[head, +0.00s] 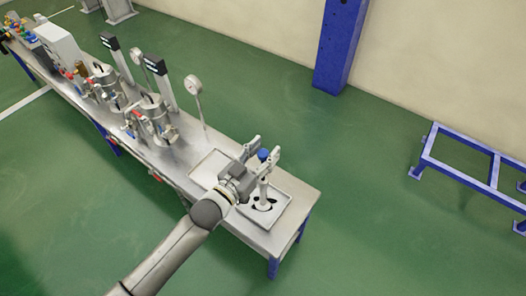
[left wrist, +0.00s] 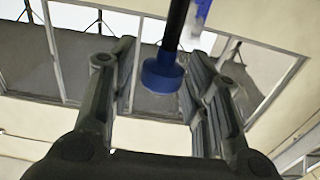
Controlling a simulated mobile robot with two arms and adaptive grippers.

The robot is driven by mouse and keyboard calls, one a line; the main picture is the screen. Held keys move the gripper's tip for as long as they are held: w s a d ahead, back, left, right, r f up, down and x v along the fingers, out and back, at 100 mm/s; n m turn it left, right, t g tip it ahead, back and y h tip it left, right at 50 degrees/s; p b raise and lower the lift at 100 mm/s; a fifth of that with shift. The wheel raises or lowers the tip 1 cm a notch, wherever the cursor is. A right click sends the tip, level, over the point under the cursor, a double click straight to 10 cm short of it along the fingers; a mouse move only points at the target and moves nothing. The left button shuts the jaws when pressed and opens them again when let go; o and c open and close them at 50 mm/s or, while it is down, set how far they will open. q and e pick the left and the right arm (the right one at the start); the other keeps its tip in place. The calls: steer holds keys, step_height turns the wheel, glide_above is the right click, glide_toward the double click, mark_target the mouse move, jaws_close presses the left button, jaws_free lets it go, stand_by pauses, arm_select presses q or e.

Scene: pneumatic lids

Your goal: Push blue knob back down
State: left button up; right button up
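The blue knob (head: 263,154) shows in the head view at the near right end of the steel bench, above a tray with dark cut-outs. My left gripper (head: 264,149) is there with its fingers spread, one on each side of the knob. In the left wrist view the blue knob (left wrist: 163,76) sits on a dark stem between the two open fingers of my left gripper (left wrist: 163,90). A gap shows on its left; it looks close to the right finger, and I cannot tell if they touch. My right gripper is in neither view.
The steel bench (head: 185,152) runs to the far left, carrying metal vessels (head: 155,120), a round gauge (head: 193,86) and black-topped columns (head: 166,78). A blue pillar (head: 340,45) stands behind. A blue frame (head: 465,165) is at right. The green floor between is clear.

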arm_select(q)
jaws_close()
step_height(320, 180, down, 8)
steer(key=b, duration=0.4)
steer(key=shift+r+b, duration=0.2)
steer(key=shift+b, duration=0.2)
steer(key=shift+o, duration=1.4)
jaws_free()
steer(key=shift+r, duration=0.1)
steer(key=v, duration=1.2)
